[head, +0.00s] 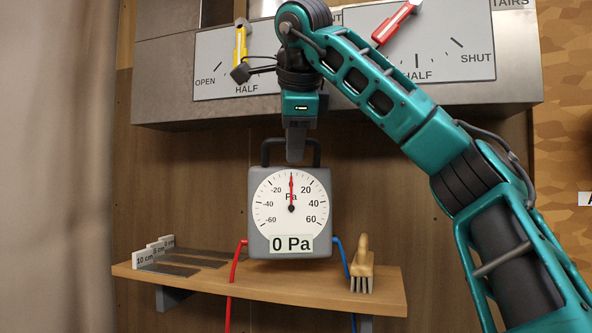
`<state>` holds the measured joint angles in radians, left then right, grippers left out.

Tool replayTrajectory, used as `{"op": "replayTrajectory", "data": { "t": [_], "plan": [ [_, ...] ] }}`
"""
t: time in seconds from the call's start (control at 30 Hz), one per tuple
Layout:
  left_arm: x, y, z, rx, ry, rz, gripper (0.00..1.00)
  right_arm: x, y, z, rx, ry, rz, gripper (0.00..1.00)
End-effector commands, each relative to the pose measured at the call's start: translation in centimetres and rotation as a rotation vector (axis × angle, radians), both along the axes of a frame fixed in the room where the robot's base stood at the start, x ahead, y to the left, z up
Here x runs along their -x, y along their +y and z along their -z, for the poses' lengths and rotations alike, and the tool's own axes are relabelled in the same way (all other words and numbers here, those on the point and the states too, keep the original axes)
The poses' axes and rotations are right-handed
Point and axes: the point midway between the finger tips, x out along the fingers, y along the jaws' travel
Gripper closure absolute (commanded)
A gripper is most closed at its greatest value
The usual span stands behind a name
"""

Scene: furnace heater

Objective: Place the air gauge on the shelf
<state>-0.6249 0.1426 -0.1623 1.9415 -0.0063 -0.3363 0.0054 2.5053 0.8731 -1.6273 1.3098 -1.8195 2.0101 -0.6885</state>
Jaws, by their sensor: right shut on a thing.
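The air gauge (264,240) is a grey box with a round white dial, a red needle and a "0 Pa" label. My right gripper (295,155) comes down from above and is shut on the gauge's dark top handle. The wooden shelf (315,290) is on the wall below. The gauge is upright over the middle of the shelf, its bottom near the shelf's back part. I cannot tell whether it touches the shelf. A red hose (232,275) and a blue hose (342,257) hang from its sides. My left gripper is not in view.
A wooden-handled brush (362,268) stands on the shelf right of the gauge. Flat metal strips with labelled tabs (146,259) lie at the shelf's left. Above is a grey panel with a yellow lever (240,45) and a red lever (395,22).

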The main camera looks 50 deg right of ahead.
Motion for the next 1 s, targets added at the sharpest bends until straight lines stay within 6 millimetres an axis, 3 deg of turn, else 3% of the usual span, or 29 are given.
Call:
{"op": "replayTrajectory", "data": {
  "t": [0.17,0.33,0.67,0.7,0.93,1.0],
  "plan": [
    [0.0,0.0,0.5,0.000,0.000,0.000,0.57,0.0,0.0,1.1,0.001,-0.005,-0.002,1.00],
    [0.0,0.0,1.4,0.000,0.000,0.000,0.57,0.0,0.0,3.6,0.001,-0.003,-0.003,1.00],
    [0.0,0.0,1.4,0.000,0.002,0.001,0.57,-0.3,-0.7,3.8,0.000,-0.005,0.000,1.00],
    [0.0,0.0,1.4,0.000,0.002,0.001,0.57,-0.3,-0.7,4.0,0.000,-0.002,0.000,0.77],
    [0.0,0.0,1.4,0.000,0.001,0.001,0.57,-0.3,-0.7,3.9,0.000,-0.002,0.000,0.55],
    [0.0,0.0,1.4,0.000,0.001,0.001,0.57,-0.3,-0.7,3.9,0.000,-0.002,0.000,0.55]
  ]
}}
